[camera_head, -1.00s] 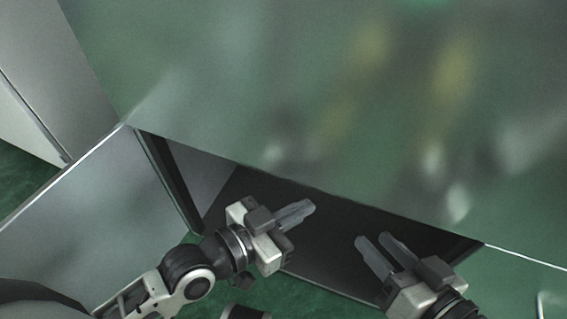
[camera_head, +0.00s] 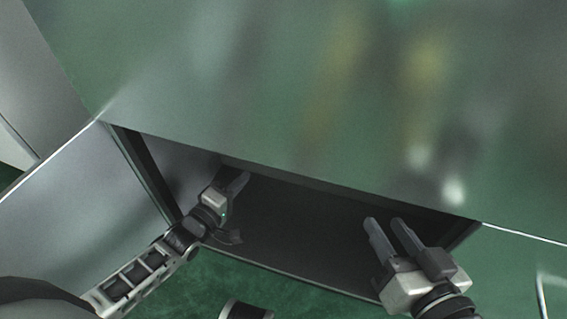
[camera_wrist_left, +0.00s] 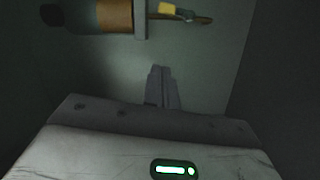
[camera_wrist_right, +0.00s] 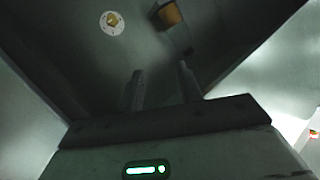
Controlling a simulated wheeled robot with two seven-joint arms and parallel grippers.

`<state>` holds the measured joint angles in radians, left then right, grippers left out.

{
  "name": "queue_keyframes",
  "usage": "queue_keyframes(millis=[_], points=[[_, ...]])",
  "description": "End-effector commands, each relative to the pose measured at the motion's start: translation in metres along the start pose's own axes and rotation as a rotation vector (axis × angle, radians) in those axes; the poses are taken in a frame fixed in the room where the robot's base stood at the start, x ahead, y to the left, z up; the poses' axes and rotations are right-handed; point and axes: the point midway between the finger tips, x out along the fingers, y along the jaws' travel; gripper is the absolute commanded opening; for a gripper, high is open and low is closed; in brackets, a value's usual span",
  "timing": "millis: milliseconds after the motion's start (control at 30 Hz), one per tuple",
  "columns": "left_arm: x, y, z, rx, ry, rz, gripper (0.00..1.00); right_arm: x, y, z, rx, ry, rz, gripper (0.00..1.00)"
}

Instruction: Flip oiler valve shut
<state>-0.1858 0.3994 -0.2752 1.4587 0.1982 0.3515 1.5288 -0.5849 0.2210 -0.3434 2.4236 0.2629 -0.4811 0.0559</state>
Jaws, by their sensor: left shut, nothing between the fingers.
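The oiler with its amber cylinder (camera_wrist_left: 115,16) shows at the top of the left wrist view, cut off by the frame edge. A thin rod with a yellow piece (camera_wrist_left: 167,8), possibly the valve lever, sticks out to its right. My left gripper (camera_head: 241,181) is shut and empty, reaching into the dark cabinet opening. In the left wrist view its fingertips (camera_wrist_left: 160,71) are below the rod, apart from it in the picture. My right gripper (camera_head: 385,222) is open and empty at the opening's right side. The oiler is hidden in the head view.
The dark cabinet opening (camera_head: 290,225) lies under a glossy green-reflecting panel (camera_head: 260,100). An open door (camera_head: 85,200) stands at left. The right wrist view shows a round white disc (camera_wrist_right: 112,22) and an amber part (camera_wrist_right: 169,14) inside.

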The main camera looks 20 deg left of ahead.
Motion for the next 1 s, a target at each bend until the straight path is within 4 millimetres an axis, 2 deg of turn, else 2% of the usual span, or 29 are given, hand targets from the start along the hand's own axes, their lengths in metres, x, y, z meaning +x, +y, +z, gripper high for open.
queue_keyframes(millis=[333,467,567,933,1000], points=[[0.001,-0.001,-0.001,-0.012,0.001,0.001,0.00,0.000,0.000,0.000,0.001,0.002,0.001,0.36],[0.009,-0.002,-0.001,-0.012,0.002,0.002,0.00,0.001,0.000,0.001,0.011,0.008,-0.004,0.36],[0.023,-0.002,-0.001,-0.011,0.002,0.005,0.00,0.002,-0.001,0.001,0.028,0.021,-0.015,0.36],[0.101,-0.004,0.000,-0.011,0.002,0.004,0.00,0.004,-0.010,-0.007,0.152,0.113,-0.095,0.36],[0.104,-0.003,0.013,-0.018,-0.001,0.001,0.00,0.004,-0.011,-0.009,0.167,0.122,-0.106,0.36]])
